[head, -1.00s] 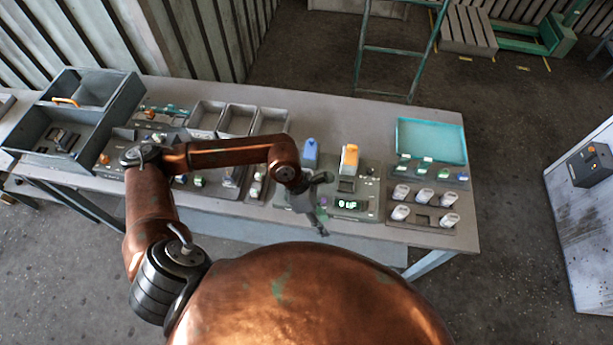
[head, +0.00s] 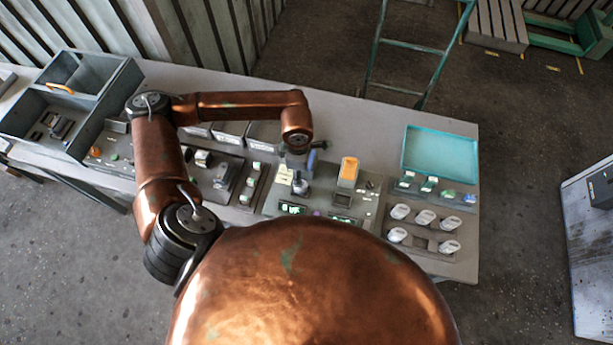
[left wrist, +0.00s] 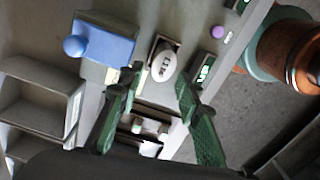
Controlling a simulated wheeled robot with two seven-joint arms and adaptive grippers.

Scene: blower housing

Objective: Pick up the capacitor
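A white oval capacitor (left wrist: 163,66) with dark lettering stands in a dark square socket of the tester panel in the left wrist view. My left gripper (left wrist: 160,78) is open, with its two green fingertips apart and the capacitor between and just beyond them; I cannot tell whether they touch it. In the head view my left gripper (head: 297,160) hangs over the left part of the tester panel (head: 328,212), beside a blue part (head: 311,162). Several white capacitors (head: 426,217) sit in a tray at the right. My right gripper is not in view.
The blue block with a knob (left wrist: 105,45) stands close to the left finger. An orange part (head: 348,171) stands on the panel to the right. A teal tray (head: 440,150) lies at the back right. Grey bins (left wrist: 35,105) and a grey toolbox (head: 110,95) are at the left.

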